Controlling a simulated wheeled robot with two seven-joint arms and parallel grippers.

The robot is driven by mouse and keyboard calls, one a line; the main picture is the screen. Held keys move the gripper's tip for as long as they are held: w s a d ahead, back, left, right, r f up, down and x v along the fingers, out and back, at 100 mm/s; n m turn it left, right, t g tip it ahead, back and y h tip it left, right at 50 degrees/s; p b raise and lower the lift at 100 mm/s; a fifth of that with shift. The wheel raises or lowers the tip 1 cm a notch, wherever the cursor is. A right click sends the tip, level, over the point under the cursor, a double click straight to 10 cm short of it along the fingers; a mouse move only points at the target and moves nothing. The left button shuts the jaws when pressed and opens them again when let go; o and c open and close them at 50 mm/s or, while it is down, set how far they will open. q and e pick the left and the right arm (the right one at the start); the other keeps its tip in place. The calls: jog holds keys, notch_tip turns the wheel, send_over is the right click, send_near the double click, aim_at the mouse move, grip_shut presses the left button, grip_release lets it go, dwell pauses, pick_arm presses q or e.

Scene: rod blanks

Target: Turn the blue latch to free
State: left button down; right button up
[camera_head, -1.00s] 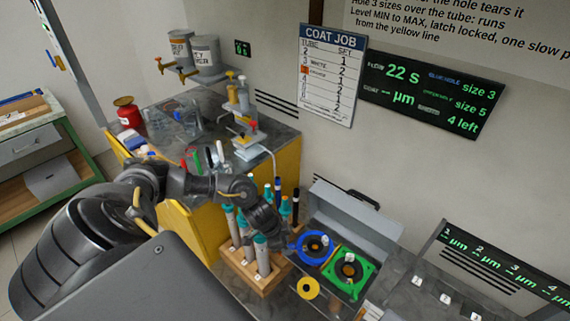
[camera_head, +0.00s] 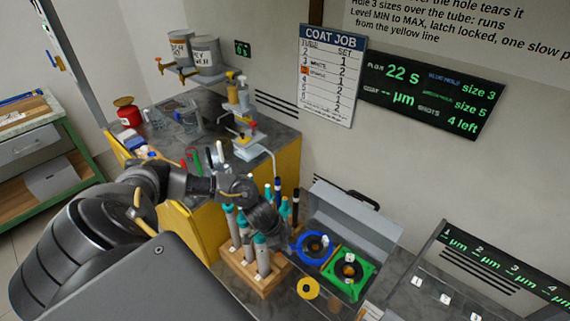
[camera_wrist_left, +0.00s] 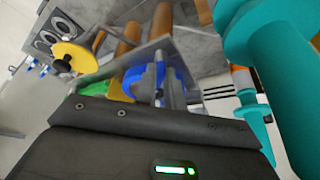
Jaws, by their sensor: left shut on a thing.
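The blue latch (camera_head: 303,252) is a ring around a dark round hole on the grey box, beside the green plate (camera_head: 337,282). In the left wrist view the blue part (camera_wrist_left: 140,80) lies just beyond the gripper body, with a grey finger against it. My left gripper (camera_head: 289,238) reaches in from the left, at the left side of the blue ring. It is shut on the blue latch; its fingertips are mostly hidden in the head view. My right gripper is not in view.
A wooden rack (camera_head: 240,272) of teal-capped tubes stands close to the left of the gripper. A teal tube (camera_wrist_left: 285,70) looms at the right of the wrist view. The yellow disc (camera_head: 308,288) is in front of the box. The raised grey lid (camera_head: 352,222) stands behind.

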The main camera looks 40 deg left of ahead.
pick_arm(q)
jog(key=shift+w+a+m+g, duration=0.15)
jog(key=shift+m+g, duration=0.15)
jog(key=shift+m, duration=0.7)
jog(key=m, duration=0.1)
jog(key=m+h, duration=0.1)
jog(key=shift+w+m+g, duration=0.2)
jog(key=shift+m+g, duration=0.1)
jog(key=shift+g, duration=0.1)
jog(key=shift+w+a+m+g+h+b, duration=0.15)
jog(key=shift+m+g+b, duration=0.35)
jog(key=shift+m, duration=0.65)
jog(key=shift+w+d+m+g+h+b, duration=0.15)
jog(key=shift+m+g+b, duration=0.3)
jog(key=shift+m, duration=0.7)
jog(key=shift+a, duration=0.1)
jog(key=c, duration=1.5)
grip_release()
jog(key=shift+s, duration=0.1)
